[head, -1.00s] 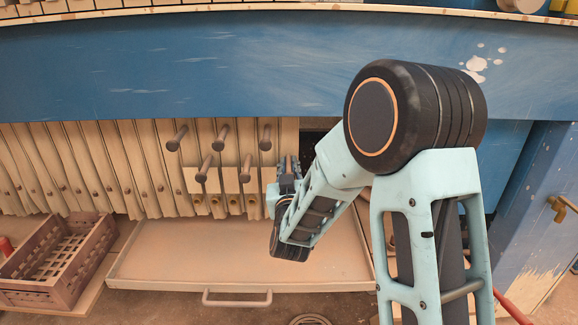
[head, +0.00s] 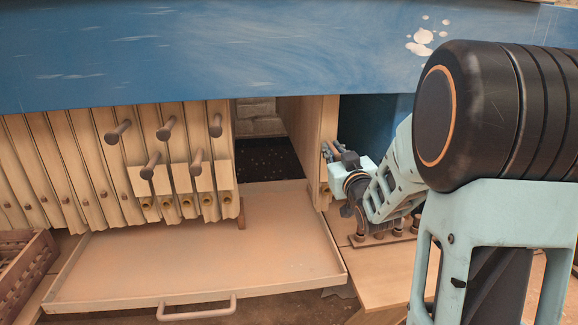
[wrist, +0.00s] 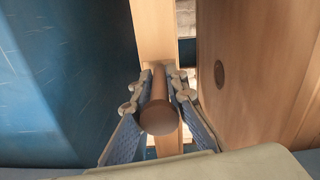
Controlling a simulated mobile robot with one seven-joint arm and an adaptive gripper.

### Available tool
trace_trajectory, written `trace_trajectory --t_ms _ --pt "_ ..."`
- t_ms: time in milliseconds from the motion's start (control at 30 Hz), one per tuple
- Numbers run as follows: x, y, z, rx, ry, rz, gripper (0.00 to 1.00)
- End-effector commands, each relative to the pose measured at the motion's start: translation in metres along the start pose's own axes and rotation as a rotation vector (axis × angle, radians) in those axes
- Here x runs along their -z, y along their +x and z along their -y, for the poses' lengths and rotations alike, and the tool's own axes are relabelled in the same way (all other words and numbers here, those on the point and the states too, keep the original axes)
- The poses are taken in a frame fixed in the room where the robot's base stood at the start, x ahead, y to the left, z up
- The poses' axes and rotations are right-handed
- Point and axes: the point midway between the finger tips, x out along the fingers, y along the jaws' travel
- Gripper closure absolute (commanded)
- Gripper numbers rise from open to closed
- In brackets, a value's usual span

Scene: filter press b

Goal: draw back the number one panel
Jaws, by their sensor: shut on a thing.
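A pale wooden panel (head: 326,125) stands apart at the right, with an open gap between it and the remaining stack of panels (head: 150,125). My gripper (head: 332,153) is at the panel's front edge, shut on its brown round handle. In the wrist view my gripper's fingers (wrist: 160,88) lie on both sides of the handle (wrist: 159,116), whose round end faces the camera. The panel's edge (wrist: 155,35) shows behind it. A broad wooden face with a round hole (wrist: 260,70) fills the right of that view. I cannot read any number on the panel.
A wide tray (head: 190,265) with a front handle (head: 197,308) lies below the stack. A blue beam (head: 220,50) runs above. Several brown pegs stick out from the stack. A brown slatted crate (head: 20,265) is at lower left.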

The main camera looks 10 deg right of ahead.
Motion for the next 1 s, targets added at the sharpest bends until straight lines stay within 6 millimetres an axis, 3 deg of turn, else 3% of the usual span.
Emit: trace_trajectory --t_ms 33,200,433,633,1000 --pt "-0.008 -0.001 -0.025 -0.016 -0.001 0.004 1.0" --pt "-0.014 -0.001 -0.076 -0.013 -0.002 0.006 1.0" --pt "-0.02 -0.001 -0.125 -0.011 -0.001 0.005 1.0" --pt "-0.022 0.0 -0.145 -0.006 -0.003 0.003 1.0" --pt "-0.023 0.001 -0.147 0.003 -0.002 0.001 1.0"
